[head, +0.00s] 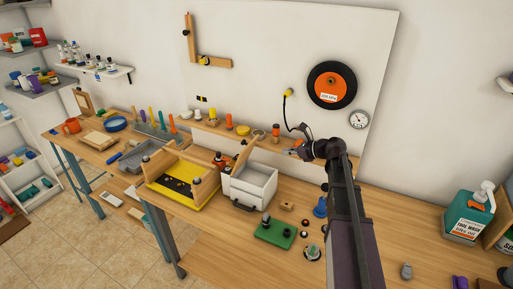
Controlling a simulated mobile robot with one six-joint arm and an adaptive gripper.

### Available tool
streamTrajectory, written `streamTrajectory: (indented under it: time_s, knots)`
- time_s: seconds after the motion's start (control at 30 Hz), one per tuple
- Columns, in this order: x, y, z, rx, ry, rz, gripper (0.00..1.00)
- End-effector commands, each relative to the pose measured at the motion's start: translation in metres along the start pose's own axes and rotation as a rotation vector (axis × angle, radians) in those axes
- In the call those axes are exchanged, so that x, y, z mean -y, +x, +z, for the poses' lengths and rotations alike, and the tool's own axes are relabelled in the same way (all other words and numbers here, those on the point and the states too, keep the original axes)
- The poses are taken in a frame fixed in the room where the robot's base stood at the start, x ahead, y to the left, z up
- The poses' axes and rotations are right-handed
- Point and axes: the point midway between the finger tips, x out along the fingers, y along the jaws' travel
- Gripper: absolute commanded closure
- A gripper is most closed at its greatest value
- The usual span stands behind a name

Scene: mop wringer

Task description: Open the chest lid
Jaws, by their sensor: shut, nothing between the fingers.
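The chest is a white box (263,194) on the workbench near the middle of the head view, with a dark handle low on its front. Its top looks open, and part of its grey inside shows. A wooden panel that appears to be the lid (245,152) stands tilted up at its back left. My gripper (298,152) is to the right of and beyond the chest, near the back wall panel, apart from the lid. It is small and dark here and is shut with nothing in it.
Left of the chest is a yellow-edged tray box (190,199).

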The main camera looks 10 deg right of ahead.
Motion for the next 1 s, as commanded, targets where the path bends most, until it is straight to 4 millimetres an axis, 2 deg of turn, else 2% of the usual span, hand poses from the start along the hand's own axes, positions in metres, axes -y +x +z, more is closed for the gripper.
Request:
streamTrajectory:
  time_s: [0.37, 0.57, 0.77, 1.0]
  knots:
    - [0.000, 0.001, 0.000, 0.000, 0.002, 0.001, 1.00]
    - [0.000, 0.009, -0.001, 0.000, 0.001, 0.002, 1.00]
    - [0.000, 0.030, -0.002, -0.001, -0.001, 0.003, 1.00]
    - [0.000, 0.066, -0.003, -0.001, -0.001, 0.003, 1.00]
